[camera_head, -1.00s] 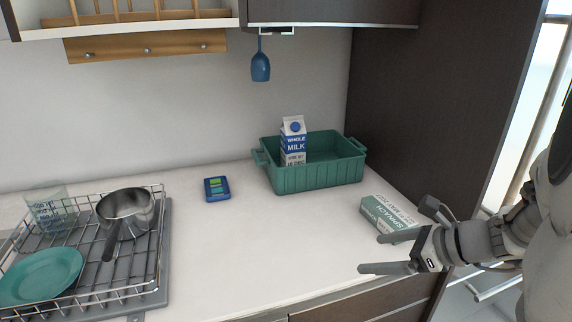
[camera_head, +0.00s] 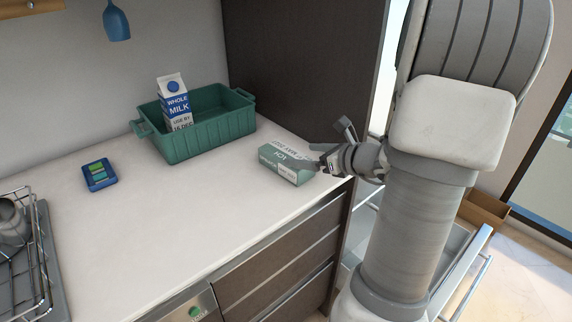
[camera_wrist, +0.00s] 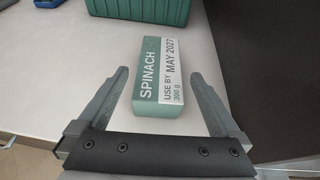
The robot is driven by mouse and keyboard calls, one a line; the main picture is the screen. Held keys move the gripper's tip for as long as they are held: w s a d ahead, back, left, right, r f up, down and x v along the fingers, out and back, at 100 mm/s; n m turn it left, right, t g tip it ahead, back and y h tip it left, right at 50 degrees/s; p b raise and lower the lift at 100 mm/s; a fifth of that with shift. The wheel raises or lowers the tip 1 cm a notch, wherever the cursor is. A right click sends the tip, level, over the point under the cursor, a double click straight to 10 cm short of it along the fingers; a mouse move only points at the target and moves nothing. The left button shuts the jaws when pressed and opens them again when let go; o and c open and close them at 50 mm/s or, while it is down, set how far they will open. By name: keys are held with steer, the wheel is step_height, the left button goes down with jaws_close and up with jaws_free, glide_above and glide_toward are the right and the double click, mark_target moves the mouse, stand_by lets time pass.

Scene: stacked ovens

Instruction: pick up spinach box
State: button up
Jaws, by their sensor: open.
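The spinach box (camera_head: 287,163), green and white, lies flat on the counter near its right front edge. In the wrist view the spinach box (camera_wrist: 158,78) lies ahead of and partly between the two fingers, with its near end closest to the palm. My gripper (camera_head: 318,158) is at the right end of the box in the head view. In the wrist view my gripper (camera_wrist: 160,88) is open, with a finger on each side of the box and a gap visible on both sides. The far finger is partly hidden in the head view.
A green bin (camera_head: 208,127) holding a milk carton (camera_head: 173,101) stands behind the box. A dark panel (camera_head: 300,65) rises behind. The middle counter is clear.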

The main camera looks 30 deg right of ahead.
mark_target(286, 153)
steer(key=x, duration=0.2)
steer(key=shift+w+f, duration=0.15)
steer(key=shift+w, duration=0.1)
steer(key=b+x, duration=0.1)
steer(key=x, duration=0.4)
steer(key=shift+f, duration=0.25)
steer(key=c, duration=1.4)
steer(key=shift+r, duration=0.1)
steer(key=shift+c, duration=0.2)
steer(key=shift+r, duration=0.1)
